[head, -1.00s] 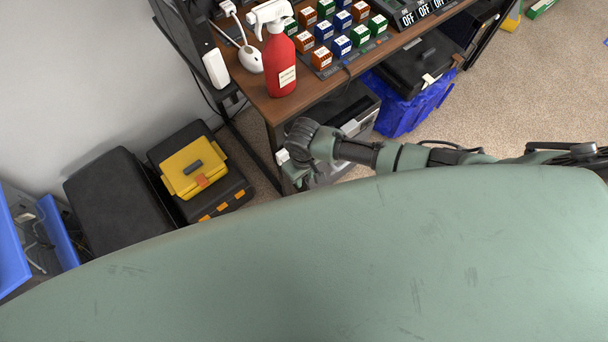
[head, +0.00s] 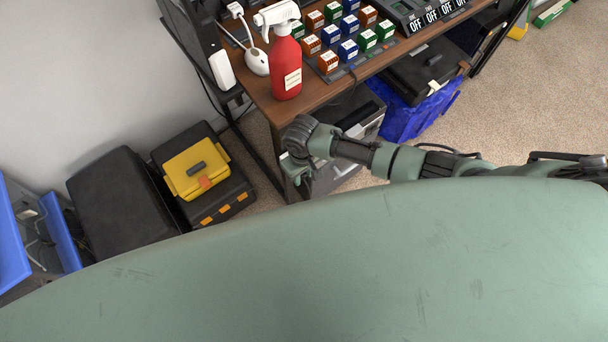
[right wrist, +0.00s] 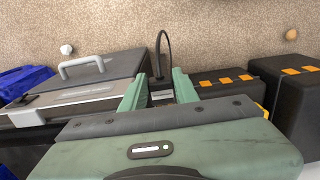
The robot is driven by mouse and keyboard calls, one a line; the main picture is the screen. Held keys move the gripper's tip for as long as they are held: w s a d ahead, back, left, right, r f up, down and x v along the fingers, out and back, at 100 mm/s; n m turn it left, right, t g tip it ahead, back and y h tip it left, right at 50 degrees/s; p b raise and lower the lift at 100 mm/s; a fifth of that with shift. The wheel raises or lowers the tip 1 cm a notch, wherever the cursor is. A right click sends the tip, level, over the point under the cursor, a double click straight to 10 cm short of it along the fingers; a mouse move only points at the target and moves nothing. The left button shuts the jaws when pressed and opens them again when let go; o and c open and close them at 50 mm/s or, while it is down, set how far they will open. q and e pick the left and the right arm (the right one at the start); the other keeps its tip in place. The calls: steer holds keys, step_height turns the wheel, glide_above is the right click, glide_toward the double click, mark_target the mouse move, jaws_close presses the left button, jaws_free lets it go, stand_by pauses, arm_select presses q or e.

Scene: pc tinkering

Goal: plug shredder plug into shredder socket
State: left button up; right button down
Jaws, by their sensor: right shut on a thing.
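My right gripper (head: 293,172) hangs beside the near leg of the desk in the head view, its fingertips hard to make out. In the right wrist view the two green fingers (right wrist: 158,88) are shut on a dark plug (right wrist: 161,83), mostly hidden between them. A black cable (right wrist: 163,42) loops up from it. A grey box with a handle (right wrist: 92,66) stands left of the fingers; it may be the shredder, but I cannot tell. I cannot make out the shredder socket. My left gripper is not in view.
The desk (head: 262,97) carries a red spray bottle (head: 286,68) and several coloured blocks. A black toolbox with a yellow case (head: 196,168) on it stands left of my gripper. A blue crate (head: 408,118) stands under the desk. Carpet is open at the right.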

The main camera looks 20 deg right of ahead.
steer(key=shift+w+a, duration=0.15)
steer(key=shift+w, duration=0.3)
steer(key=c, duration=1)
jaws_free()
step_height(320, 180, up, 5)
steer(key=p, duration=0.5)
steer(key=shift+r, duration=0.1)
